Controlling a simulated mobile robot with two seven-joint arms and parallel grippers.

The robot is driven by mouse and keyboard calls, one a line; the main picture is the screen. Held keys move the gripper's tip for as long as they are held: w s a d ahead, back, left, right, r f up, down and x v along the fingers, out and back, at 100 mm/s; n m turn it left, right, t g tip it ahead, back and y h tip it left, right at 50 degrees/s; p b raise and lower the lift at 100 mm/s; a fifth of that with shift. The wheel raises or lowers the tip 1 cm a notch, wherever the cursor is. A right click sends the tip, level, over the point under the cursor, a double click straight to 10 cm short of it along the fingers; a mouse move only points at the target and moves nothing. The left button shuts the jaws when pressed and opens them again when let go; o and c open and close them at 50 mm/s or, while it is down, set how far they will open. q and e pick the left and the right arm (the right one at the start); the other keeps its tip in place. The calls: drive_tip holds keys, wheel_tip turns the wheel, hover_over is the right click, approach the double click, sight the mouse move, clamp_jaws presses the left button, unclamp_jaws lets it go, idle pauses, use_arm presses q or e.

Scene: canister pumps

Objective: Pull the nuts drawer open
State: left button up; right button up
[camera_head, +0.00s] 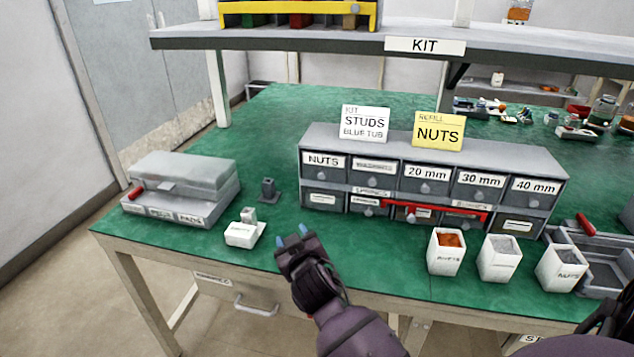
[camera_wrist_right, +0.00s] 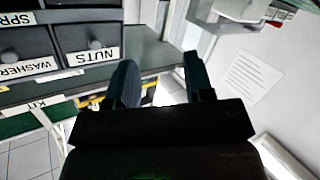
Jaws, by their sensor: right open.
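The nuts drawer (camera_head: 322,168) is at the top left of the grey drawer cabinet (camera_head: 375,142). Its front looks flush with the drawers beside it, and its small knob shows. In the right wrist view the nuts drawer (camera_wrist_right: 82,33) appears upside down at the upper left, with its knob and label. My right gripper (camera_head: 292,236) is in front of and left of the cabinet, apart from the drawer. Its two fingers (camera_wrist_right: 160,85) are spread with nothing between them. My left gripper is not in view.
Other labelled drawers fill the cabinet, and a red bar (camera_head: 435,208) crosses its lower front. A small grey post (camera_head: 268,190), a white holder (camera_head: 245,232) and a grey case (camera_head: 183,178) stand left. White tubs (camera_head: 447,253) stand right. A shelf (camera_head: 400,42) overhangs behind.

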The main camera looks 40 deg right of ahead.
drive_tip(key=w+d+r+m+h, duration=0.1)
drive_tip(key=w+r+h, duration=0.1)
drive_tip(key=w, duration=0.1)
drive_tip(key=m+g+h+b, duration=0.1)
drive_tip(key=m+g+h, duration=0.3)
drive_tip(key=m+h, duration=0.25)
approach(321, 177)
drive_tip(key=shift+n+t, duration=0.3)
drive_tip(key=shift+n, duration=0.15)
drive_tip(key=x, duration=0.9)
drive_tip(key=shift+w+d+b, duration=0.15)
drive_tip(key=shift+d+b, duration=0.15)
drive_tip(key=shift+b, duration=0.1)
drive_tip(key=shift+c, duration=0.3)
drive_tip(key=shift+f, duration=0.1)
clamp_jaws()
